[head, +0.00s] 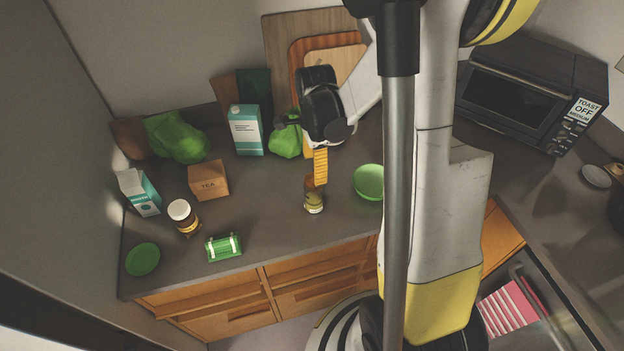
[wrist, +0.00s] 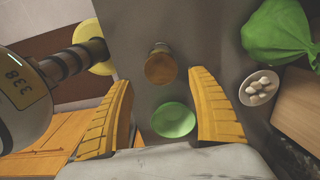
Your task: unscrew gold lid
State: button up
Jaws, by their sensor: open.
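A small jar (head: 314,201) with a gold-brown lid stands upright on the grey counter, near its front edge. In the wrist view the lid (wrist: 161,69) shows from above as a round brownish disc, with part of the jar behind it. My gripper (head: 320,167) points down just above the jar in the head view, and its yellow fingers partly cover the lid there. In the wrist view my gripper (wrist: 163,77) is open, with one finger on each side of the lid and nothing held. I cannot tell whether the fingertips reach lid height.
A green bag (head: 286,139) and a carton (head: 246,130) are behind. A toaster oven (head: 520,95) stands right.

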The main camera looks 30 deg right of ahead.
jog(key=shift+w+f+b, duration=0.1)
jog(key=shift+f+b, duration=1.65)
jog(key=shift+f, duration=1.2)
jog(key=c, duration=1)
jog(key=shift+c, duration=0.2)
jog(key=shift+f+b, duration=0.1)
jog(key=shift+b, duration=0.2)
jog(key=n+b, duration=0.1)
jog(key=n, duration=0.1)
jog(key=shift+n, duration=0.4)
jog(key=n, duration=0.3)
